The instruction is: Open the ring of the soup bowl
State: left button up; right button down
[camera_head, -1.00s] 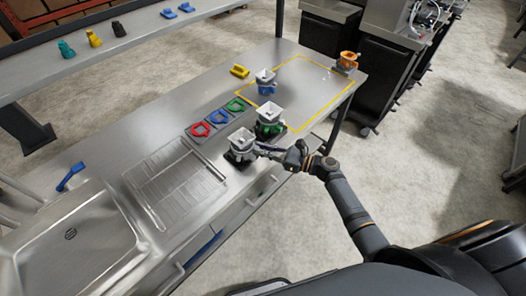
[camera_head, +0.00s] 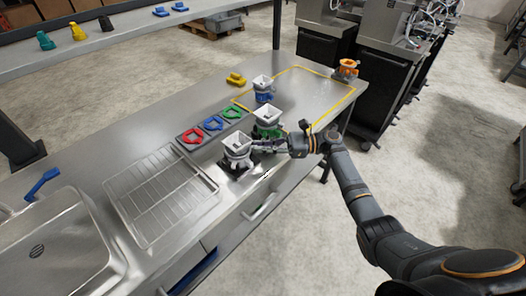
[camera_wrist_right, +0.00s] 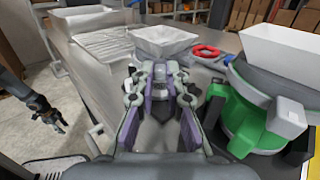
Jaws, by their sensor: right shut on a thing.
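A white square-topped dispenser with a pale grey body (camera_head: 237,146) stands upright at the near edge of the steel counter. Its white funnel (camera_wrist_right: 163,42) is straight ahead in the right wrist view. My right gripper (camera_head: 257,144) reaches it from the right. Its fingers (camera_wrist_right: 159,78) are shut on a small grey handle-like part just below the funnel; the fingers hide most of this part. I cannot tell which piece of a bowl or ring it is. My left gripper (camera_wrist_right: 48,112) hangs at the left of the right wrist view, fingers apart and empty; the head view does not show it.
A green dispenser (camera_head: 267,130) stands close beside my right gripper, with a blue one (camera_head: 263,96) behind. An orange one (camera_head: 346,71) stands at the far corner. Red (camera_head: 192,136), blue and green rings lie on the counter. A wire rack (camera_head: 160,193) and sink are left.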

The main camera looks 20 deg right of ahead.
dwell(0.5)
jog(key=c, duration=1.4)
grip_release()
jog(key=shift+o, duration=0.2)
jog(key=v, duration=1.2)
